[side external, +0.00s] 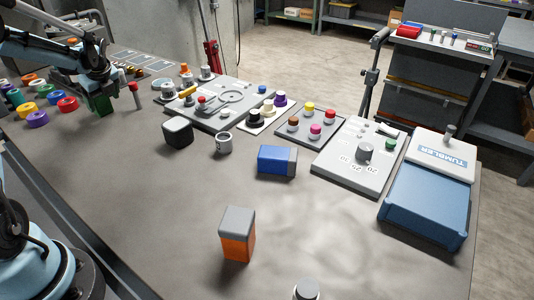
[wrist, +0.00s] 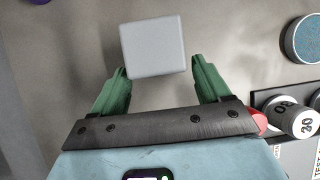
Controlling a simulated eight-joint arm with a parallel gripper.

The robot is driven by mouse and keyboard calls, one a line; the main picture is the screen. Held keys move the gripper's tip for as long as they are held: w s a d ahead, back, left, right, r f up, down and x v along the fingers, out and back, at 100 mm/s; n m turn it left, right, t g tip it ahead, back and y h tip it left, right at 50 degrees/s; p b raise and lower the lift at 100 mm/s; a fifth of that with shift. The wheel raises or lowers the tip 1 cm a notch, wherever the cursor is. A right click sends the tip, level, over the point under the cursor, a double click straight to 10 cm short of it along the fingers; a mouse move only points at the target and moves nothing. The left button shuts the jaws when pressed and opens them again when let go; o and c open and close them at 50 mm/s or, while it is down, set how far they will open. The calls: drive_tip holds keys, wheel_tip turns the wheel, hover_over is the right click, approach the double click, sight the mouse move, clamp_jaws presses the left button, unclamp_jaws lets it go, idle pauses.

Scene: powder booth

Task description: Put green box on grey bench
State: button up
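My gripper (wrist: 160,68) is open, its two green fingers apart. A box with a light grey top (wrist: 152,45) shows just beyond and partly between the fingertips, with bare surface visible around it. Its side colour is hidden from above. In the side external view my gripper (side external: 101,92) is at the far left, low over the bench. A green block shape (side external: 103,105) shows there under my wrist; I cannot tell how much is the green box and how much is finger. The grey bench (side external: 160,205) is the long worktop under everything.
Coloured rings (side external: 38,118) lie left of my gripper, and a red-topped post (side external: 134,90) stands close right. A fixture plate (side external: 218,104), a black box (side external: 177,132), a blue box (side external: 277,161) and an orange box (side external: 237,235) stand farther right. The bench's front middle is clear.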

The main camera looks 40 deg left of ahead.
drive_tip(key=shift+o, duration=0.3)
drive_tip(key=w+v, duration=0.1)
drive_tip(key=v, duration=1.1)
drive_tip(key=d+n+t+h, duration=0.3)
drive_tip(key=d+n, duration=0.5)
drive_tip(key=d, duration=1)
drive_tip(key=s+d+f+n+t+h, duration=0.1)
drive_tip(key=s+d+f+n, duration=0.1)
drive_tip(key=d+n, duration=0.3)
drive_tip(key=s+d+f+n+t+h, duration=0.1)
drive_tip(key=s+d+f+n+t, duration=0.1)
drive_tip(key=d, duration=0.9)
drive_tip(key=s+f+n, duration=0.1)
drive_tip(key=s+n, duration=0.1)
drive_tip(key=s, duration=0.1)
drive_tip(key=shift+n+h, duration=0.4)
